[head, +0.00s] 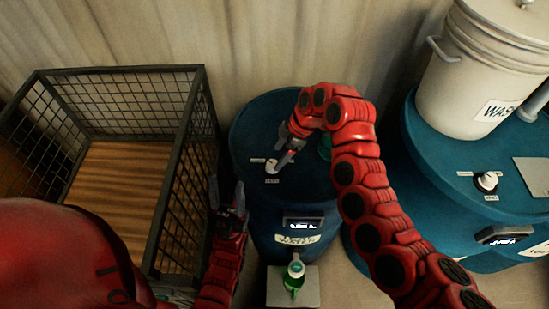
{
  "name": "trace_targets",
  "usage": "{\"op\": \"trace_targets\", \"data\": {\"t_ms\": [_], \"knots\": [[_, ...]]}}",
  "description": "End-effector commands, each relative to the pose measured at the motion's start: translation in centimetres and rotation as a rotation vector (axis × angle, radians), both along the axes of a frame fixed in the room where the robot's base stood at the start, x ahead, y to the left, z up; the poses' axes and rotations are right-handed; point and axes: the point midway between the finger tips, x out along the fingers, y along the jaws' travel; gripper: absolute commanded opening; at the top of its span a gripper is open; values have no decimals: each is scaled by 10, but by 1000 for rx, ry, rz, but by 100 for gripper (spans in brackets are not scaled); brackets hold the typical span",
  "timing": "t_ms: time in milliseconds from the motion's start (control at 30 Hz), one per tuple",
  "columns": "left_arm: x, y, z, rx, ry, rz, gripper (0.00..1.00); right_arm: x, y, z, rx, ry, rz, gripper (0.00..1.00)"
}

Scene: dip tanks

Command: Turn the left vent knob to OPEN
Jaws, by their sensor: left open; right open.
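The left vent knob (271,166) is a small pale knob on top of the left blue tank (262,120). Small white labels sit beside it, one to its left and one below; their text is too small to read. My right gripper (284,150) reaches over the tank from the right. It is open, with one fingertip close to the knob's upper right; I cannot tell whether it touches. My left gripper (227,188) is open and empty, pointing up, left of the tank and beside the wire basket.
A wire basket (135,69) with a wooden floor stands at the left. The right blue tank (440,165) carries a white bucket (470,85) and another knob (487,181).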

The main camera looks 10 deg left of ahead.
Motion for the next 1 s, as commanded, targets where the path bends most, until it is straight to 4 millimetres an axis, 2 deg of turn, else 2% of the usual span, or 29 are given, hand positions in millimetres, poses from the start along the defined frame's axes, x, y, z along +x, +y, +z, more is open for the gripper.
{"op": "trace_targets", "data": {"t_ms": [33, 200, 300, 633, 1000], "knots": [[0, 0, 8, 0, 0, 0, 50, -3, 3, -6, -4, 7, 3, 76], [0, 0, 15, 0, 0, 0, 50, -3, 12, -29, -3, 1, 2, 76], [0, 0, 16, 0, 0, 0, 50, -4, 15, -37, -2, 0, 1, 76], [0, 0, 16, 0, 0, 0, 50, -3, 16, -41, 0, -1, 0, 76], [0, 0, 16, 0, 0, 0, 50, -3, 16, -41, 0, -1, -1, 10]]}}
